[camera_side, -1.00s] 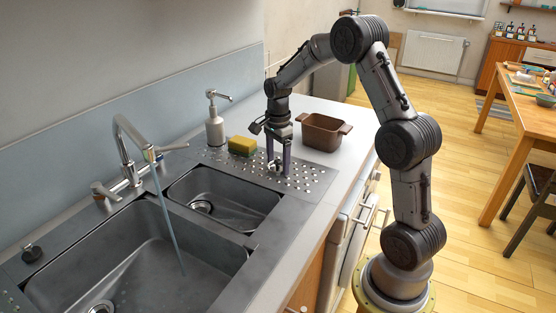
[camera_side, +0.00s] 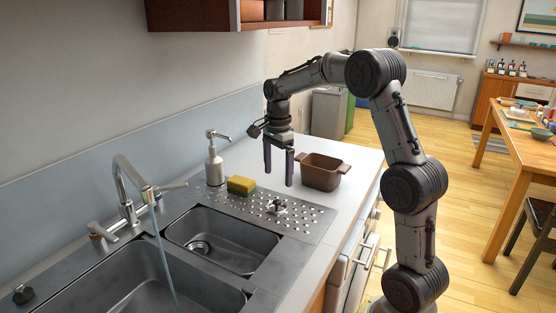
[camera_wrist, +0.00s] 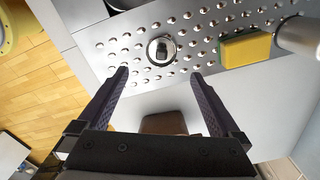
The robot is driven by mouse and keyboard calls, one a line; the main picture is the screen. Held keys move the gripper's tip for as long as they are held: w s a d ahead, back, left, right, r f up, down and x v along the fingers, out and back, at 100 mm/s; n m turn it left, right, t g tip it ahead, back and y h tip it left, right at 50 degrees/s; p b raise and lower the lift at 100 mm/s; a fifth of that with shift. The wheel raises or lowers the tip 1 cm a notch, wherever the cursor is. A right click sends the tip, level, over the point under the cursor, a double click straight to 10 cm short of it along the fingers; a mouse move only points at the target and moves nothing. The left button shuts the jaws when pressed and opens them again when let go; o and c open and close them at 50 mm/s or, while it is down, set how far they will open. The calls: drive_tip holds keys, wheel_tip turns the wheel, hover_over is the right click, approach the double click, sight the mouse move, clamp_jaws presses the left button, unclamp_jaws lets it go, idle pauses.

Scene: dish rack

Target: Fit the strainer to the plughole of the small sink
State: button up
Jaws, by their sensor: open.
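The strainer (camera_side: 277,206) is a small round metal piece with a knob, lying on the perforated drainboard (camera_side: 308,213). In the wrist view the strainer (camera_wrist: 162,50) shows from above, just beyond my fingertips. My gripper (camera_side: 279,182) is open and empty, raised above the board with its fingers pointing down. In the wrist view the gripper (camera_wrist: 160,74) has nothing between its fingers. The small sink (camera_side: 222,240) is left of the drainboard in the side view. Its plughole (camera_side: 198,246) shows as a round metal ring in the sink floor.
A yellow and green sponge (camera_side: 241,185) and a soap dispenser (camera_side: 214,163) stand behind the small sink. A brown tub (camera_side: 321,172) is right of my gripper. The tap (camera_side: 130,185) runs water into the large sink (camera_side: 130,285). A wall cupboard (camera_side: 235,15) hangs above.

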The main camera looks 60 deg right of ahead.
drive_tip(key=s+a+r+n+t, duration=0.3)
drive_tip(key=s+a+r+n, duration=0.65)
drive_tip(key=a, duration=0.25)
drive_tip(key=s+a+f+n+t, duration=0.1)
drive_tip(key=s+a+f+n, duration=0.1)
drive_tip(key=s+a+n, duration=0.2)
drive_tip(key=s+a+f+n+t, duration=0.1)
drive_tip(key=s+a+f+n, duration=0.2)
drive_tip(key=s+n, duration=0.5)
drive_tip(key=shift+s+a+n+t, duration=0.3)
drive_tip(key=shift+s+a+n, duration=0.05)
drive_tip(key=shift+a, duration=0.1)
drive_tip(key=shift+f, duration=0.1)
drive_tip(key=c, duration=0.6)
drive_tip(key=shift+n, duration=0.3)
